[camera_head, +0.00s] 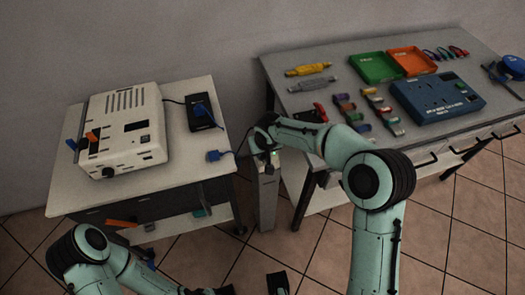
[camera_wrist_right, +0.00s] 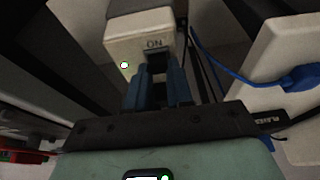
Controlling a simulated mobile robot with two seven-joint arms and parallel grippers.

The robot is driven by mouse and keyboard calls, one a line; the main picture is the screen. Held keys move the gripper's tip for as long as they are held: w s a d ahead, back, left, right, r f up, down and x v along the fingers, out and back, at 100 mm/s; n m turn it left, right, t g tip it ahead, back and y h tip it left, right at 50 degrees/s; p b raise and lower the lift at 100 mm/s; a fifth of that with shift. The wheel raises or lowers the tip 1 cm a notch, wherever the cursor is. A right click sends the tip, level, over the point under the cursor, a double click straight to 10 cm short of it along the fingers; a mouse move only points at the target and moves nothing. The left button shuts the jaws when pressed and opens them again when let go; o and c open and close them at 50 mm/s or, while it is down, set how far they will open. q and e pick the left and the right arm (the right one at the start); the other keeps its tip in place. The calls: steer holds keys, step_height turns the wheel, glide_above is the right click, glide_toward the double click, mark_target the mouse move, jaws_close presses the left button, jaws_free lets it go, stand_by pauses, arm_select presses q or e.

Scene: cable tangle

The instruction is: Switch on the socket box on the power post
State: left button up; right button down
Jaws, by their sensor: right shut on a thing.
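The power post (camera_head: 267,195) stands between the two tables. Its light socket box (camera_wrist_right: 125,42) shows in the right wrist view, with an ON label (camera_wrist_right: 155,44) and a lit green lamp (camera_wrist_right: 124,65). My right gripper (camera_wrist_right: 160,80) is at the box, its blue fingers on either side of the dark switch (camera_wrist_right: 157,62) below the label. It is shut on the switch, which the fingers partly hide. In the head view my right arm covers the top of the post. My left gripper (camera_head: 251,288) is low at the bottom edge, empty, its fingers apart.
The left table (camera_head: 190,175) carries a white power unit (camera_head: 125,130), a black box (camera_head: 203,113) and a blue plug (camera_head: 220,155) near its right edge. The right table (camera_head: 310,98) holds trays, cables and a blue socket panel (camera_head: 437,97). Tiled floor lies in front.

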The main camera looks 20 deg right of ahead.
steer(key=c, duration=1)
jaws_free()
steer(key=shift+r, duration=0.1)
steer(key=p+v, duration=0.1)
steer(key=v, duration=1.2)
steer(key=shift+s, duration=0.1)
steer(key=s+a+f+g+y+p, duration=0.15)
steer(key=s+f, duration=0.35)
steer(key=f, duration=0.5)
steer(key=s+a+f+g+y+p, duration=0.1)
steer(key=s+f+g+y+p, duration=0.3)
steer(key=f, duration=0.6)
steer(key=s+f+m+p, duration=0.1)
steer(key=s+f, duration=0.2)
steer(key=s, duration=0.4)
steer(key=s+f+m+h+p, duration=0.1)
steer(key=s+f+m, duration=0.1)
steer(key=s, duration=0.6)
steer(key=s+d+f+m+h+p, duration=0.1)
steer(key=s+f, duration=0.4)
steer(key=s, duration=0.3)
steer(key=shift+t, duration=0.35)
